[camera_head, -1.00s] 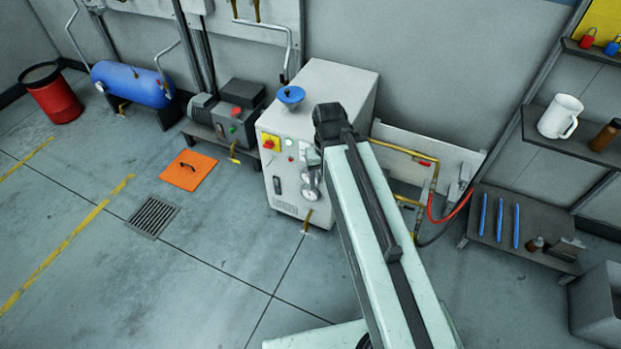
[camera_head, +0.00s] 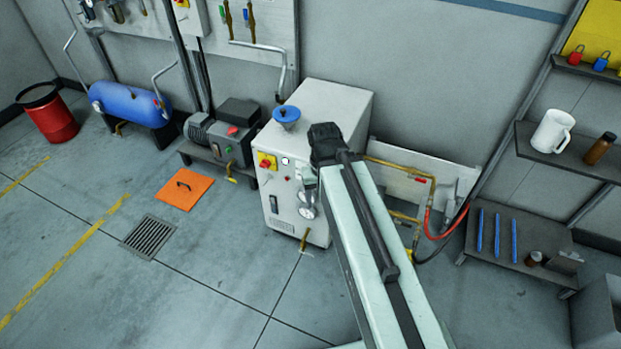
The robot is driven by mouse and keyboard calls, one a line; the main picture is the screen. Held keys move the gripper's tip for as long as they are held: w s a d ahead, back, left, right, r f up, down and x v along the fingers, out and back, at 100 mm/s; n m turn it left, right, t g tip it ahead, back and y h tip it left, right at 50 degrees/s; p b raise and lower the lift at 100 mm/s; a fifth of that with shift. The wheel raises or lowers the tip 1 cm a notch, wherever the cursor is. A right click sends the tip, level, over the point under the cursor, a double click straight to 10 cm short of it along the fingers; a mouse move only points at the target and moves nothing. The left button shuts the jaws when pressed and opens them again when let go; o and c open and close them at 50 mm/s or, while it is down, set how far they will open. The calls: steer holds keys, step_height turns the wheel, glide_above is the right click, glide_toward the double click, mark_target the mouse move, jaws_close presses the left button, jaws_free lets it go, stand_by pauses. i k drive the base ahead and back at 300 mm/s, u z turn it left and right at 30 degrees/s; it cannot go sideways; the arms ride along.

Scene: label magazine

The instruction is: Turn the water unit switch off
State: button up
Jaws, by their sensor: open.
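A white cabinet unit (camera_head: 330,105) stands against the back wall, with a blue funnel-like cap (camera_head: 287,117) on top. A red switch on a yellow plate (camera_head: 267,161) sits at the upper left of its front face; its exact setting is too small to read. A small pale round light (camera_head: 285,161) is right of the switch. My arm rises from the bottom to a dark joint in front of the cabinet's right side.
Left of the cabinet are a motor unit (camera_head: 223,135), a blue tank (camera_head: 130,103) and a red bin (camera_head: 50,118). An orange plate (camera_head: 184,190) and a drain grate (camera_head: 149,236) lie on the floor. Pipes and a low shelf (camera_head: 520,240) stand right. The front floor is clear.

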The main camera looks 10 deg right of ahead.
mark_target(265, 164)
steer(key=u, duration=0.3)
steer(key=k, duration=1.15)
steer(key=u, duration=0.75)
steer(key=i, duration=1.25)
steer(key=u, duration=0.75)
